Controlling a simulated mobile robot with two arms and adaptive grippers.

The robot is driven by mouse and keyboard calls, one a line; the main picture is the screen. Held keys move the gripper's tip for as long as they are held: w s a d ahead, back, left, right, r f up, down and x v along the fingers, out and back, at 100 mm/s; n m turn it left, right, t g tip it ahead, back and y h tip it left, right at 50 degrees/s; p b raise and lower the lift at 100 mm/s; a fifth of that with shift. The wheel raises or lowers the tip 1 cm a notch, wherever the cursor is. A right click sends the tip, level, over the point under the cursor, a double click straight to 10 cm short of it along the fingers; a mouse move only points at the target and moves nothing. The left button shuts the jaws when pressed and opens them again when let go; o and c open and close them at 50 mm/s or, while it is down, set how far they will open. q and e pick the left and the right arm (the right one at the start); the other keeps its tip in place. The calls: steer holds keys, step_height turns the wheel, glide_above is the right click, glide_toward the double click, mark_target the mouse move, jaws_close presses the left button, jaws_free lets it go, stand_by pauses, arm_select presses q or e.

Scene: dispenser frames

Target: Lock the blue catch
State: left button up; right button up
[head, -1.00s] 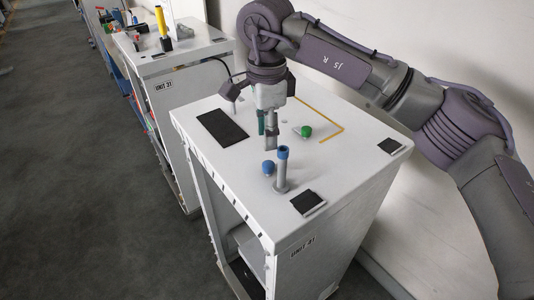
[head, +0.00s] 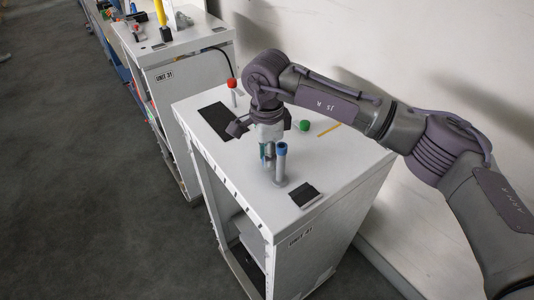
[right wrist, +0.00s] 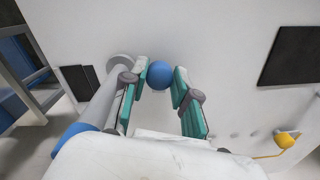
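The blue catch shows as a round blue knob (right wrist: 159,74) in the right wrist view. Beside it a grey post with a blue cap (head: 281,148) stands upright on the white cabinet top (head: 337,157); the post also shows at the left of the wrist view (right wrist: 98,105). My right gripper (head: 268,157) points down just left of the post in the head view and largely hides the knob there. In the wrist view its green fingertips (right wrist: 160,76) are apart, one on each side of the knob; I cannot tell whether they touch it. My left gripper is not in view.
A green knob (head: 304,126) and a red-capped post (head: 232,86) stand further back on the cabinet top. Flat black panels (head: 221,121) (head: 304,193) lie on it. Another cabinet (head: 175,75) stands behind to the left. A wall is at the right; open floor is at the left.

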jaws_close()
steer(key=shift+b, duration=0.5)
steer(key=m+b, duration=0.8)
steer(key=b, duration=0.2)
steer(key=shift+w+f, duration=0.1)
steer(key=shift+f, duration=0.05)
steer(key=m+b, duration=0.4)
steer(key=shift+m, duration=0.4)
steer(key=shift+w+d+r+m+b, duration=0.15)
steer(key=shift+m+b, duration=0.4)
steer(key=shift+m, duration=0.4)
steer(key=shift+s+a+r+m+b, duration=0.15)
steer(key=shift+m+b, duration=0.4)
steer(key=shift+m, duration=0.4)
steer(key=shift+w+d, duration=0.1)
steer(key=o, duration=0.5)
jaws_free()
steer(key=shift+o, duration=0.2)
